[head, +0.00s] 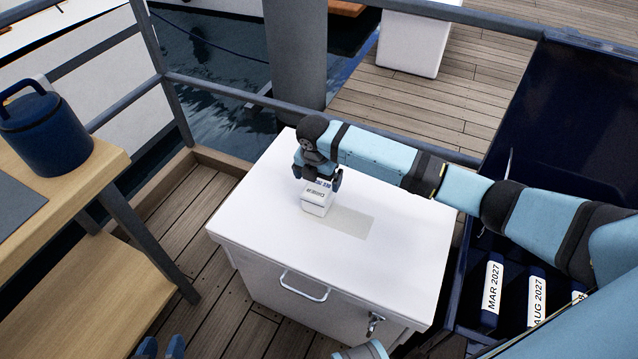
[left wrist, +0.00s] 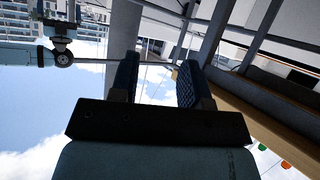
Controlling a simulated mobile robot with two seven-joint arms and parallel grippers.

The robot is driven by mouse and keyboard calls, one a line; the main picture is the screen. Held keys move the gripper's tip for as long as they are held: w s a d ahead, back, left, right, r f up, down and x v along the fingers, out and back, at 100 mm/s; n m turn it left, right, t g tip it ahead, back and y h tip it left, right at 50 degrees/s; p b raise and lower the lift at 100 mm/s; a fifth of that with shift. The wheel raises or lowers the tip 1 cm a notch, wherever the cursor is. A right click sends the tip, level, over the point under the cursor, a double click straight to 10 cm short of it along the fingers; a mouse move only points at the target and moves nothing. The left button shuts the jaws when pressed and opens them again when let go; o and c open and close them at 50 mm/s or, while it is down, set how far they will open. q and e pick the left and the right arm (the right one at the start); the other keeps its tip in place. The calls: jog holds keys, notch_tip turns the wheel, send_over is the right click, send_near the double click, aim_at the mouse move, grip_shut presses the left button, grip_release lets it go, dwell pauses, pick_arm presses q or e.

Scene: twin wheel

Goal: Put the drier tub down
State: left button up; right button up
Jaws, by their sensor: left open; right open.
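The drier tub (head: 317,203), a small white tub with dark lettering on its lid, is upright at the top of the white cabinet (head: 270,190). It appears to touch the surface, but I cannot be sure of the contact. My right gripper (head: 318,180) is directly above it, open, with its dark fingers beside the lid. The fingers partly cover the tub. My left gripper (head: 160,348) is low at the bottom edge of the head view. Its blue fingers also show in the left wrist view (left wrist: 157,80), apart with nothing between them.
A grey patch (head: 352,222) lies right of the tub. A wooden table (head: 85,190) with a dark blue lidded container (head: 45,130) stands left. An open dark blue chest (head: 570,120) at right holds containers labelled MAR 2027 (head: 492,288) and AUG 2027 (head: 537,298). Railings run behind the cabinet.

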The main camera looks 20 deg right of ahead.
aim_at(317, 190)
pick_arm(q)
jog(key=shift+s+a+f+p, duration=0.15)
jog(key=shift+a+f+p, duration=0.05)
jog(key=shift+f+p, duration=0.3)
pick_arm(e)
notch_tip(317, 190, up, 6)
jog(key=shift+s+a+r, duration=0.2)
jog(key=shift+s+a, duration=0.05)
jog(key=shift+a, duration=0.05)
pick_arm(q)
jog(key=shift+d+r, duration=0.1)
jog(key=shift+r, duration=0.2)
